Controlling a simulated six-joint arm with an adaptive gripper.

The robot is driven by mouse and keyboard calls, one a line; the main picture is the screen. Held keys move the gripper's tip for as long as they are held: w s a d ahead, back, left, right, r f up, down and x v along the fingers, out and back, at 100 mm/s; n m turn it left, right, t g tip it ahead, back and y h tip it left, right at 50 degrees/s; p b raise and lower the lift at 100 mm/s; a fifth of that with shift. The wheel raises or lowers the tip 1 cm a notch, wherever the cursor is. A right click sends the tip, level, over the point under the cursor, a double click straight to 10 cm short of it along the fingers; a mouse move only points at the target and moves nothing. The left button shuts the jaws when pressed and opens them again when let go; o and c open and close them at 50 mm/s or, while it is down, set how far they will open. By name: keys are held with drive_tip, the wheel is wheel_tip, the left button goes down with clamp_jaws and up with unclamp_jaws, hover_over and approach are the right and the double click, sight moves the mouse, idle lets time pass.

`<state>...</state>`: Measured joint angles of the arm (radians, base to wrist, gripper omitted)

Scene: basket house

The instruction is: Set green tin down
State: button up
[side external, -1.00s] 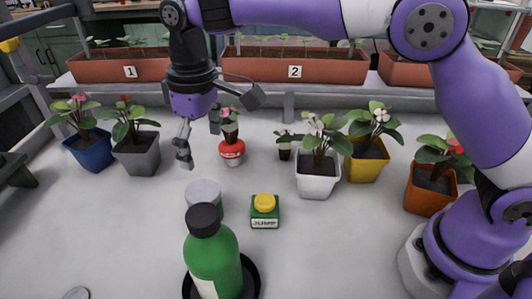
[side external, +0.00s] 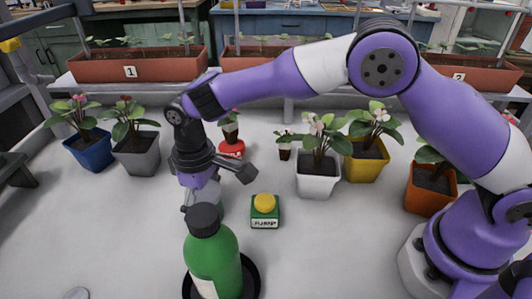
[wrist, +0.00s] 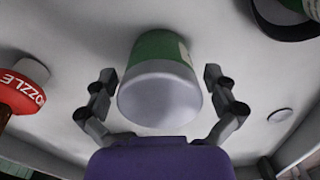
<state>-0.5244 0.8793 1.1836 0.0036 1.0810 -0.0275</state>
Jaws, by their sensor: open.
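The green tin (wrist: 158,48) has a green body with a pale label and a grey top (wrist: 160,98). It stands on the pale tabletop, mostly hidden behind my gripper and the bottle in the side view. My gripper (wrist: 163,95) is open, with one finger on each side of the tin in the wrist view. Gaps show between both fingers and the tin there. In the side view my gripper (side external: 203,203) is low at the tin, and its fingertips are partly hidden.
A green bottle (side external: 212,262) with a black cap stands in a black saucer (side external: 253,278) in front of the tin. A red object marked NOZZLE (wrist: 22,88) and potted plants (side external: 318,180) stand behind.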

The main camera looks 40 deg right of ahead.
drive_tip(key=c, duration=1.3)
